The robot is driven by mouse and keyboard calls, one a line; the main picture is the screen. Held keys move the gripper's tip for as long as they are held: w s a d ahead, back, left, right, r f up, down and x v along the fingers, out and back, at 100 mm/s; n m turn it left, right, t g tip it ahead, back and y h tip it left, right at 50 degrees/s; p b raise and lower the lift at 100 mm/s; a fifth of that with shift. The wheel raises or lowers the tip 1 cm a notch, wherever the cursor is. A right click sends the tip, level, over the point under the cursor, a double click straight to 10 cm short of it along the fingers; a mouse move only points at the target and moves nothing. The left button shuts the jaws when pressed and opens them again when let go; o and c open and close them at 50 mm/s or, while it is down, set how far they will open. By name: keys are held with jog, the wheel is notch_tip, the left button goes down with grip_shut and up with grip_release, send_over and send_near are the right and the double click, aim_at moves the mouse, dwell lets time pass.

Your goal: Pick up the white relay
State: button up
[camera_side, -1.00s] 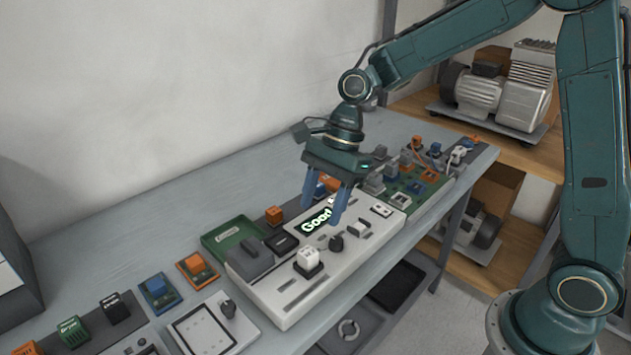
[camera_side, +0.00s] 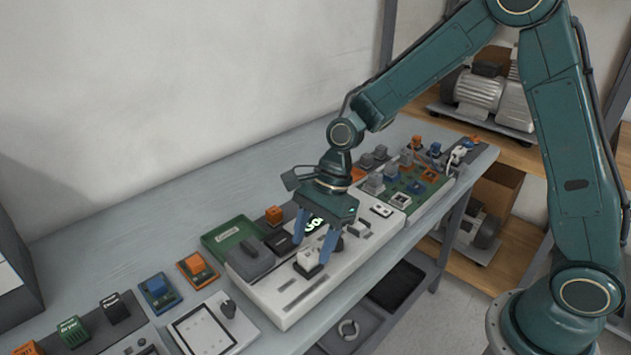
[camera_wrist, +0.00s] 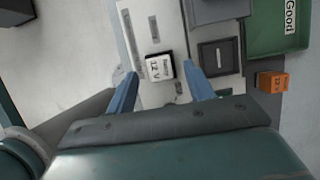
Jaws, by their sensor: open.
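The white relay (camera_side: 308,258) sits upright in a dark socket on the light grey test panel (camera_side: 290,310). In the wrist view the relay (camera_wrist: 160,67) shows its labelled white top, with "12 V" readable, just beyond the fingertips. My gripper (camera_side: 312,245) is open, with its two blue fingers pointing down above and just behind the relay in the side view. In the wrist view my gripper (camera_wrist: 162,82) has its fingers apart, one to each side of the relay's line. Nothing is between the fingers.
A green tray (camera_side: 228,232) and a dark grey block (camera_side: 252,258) lie left of the relay. An orange relay (camera_side: 274,215) stands behind. A dark knob (camera_side: 338,244) is close to the right finger. Boards with coloured relays lie along the bench both ways.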

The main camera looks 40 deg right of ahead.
aim_at(310, 249)
jog(key=shift+x, duration=1.05)
jog(key=shift+c, duration=0.4)
jog(key=c, duration=1.1)
jog(key=shift+o, duration=0.2)
jog(key=shift+r, duration=0.1)
notch_tip(310, 249, up, 20)
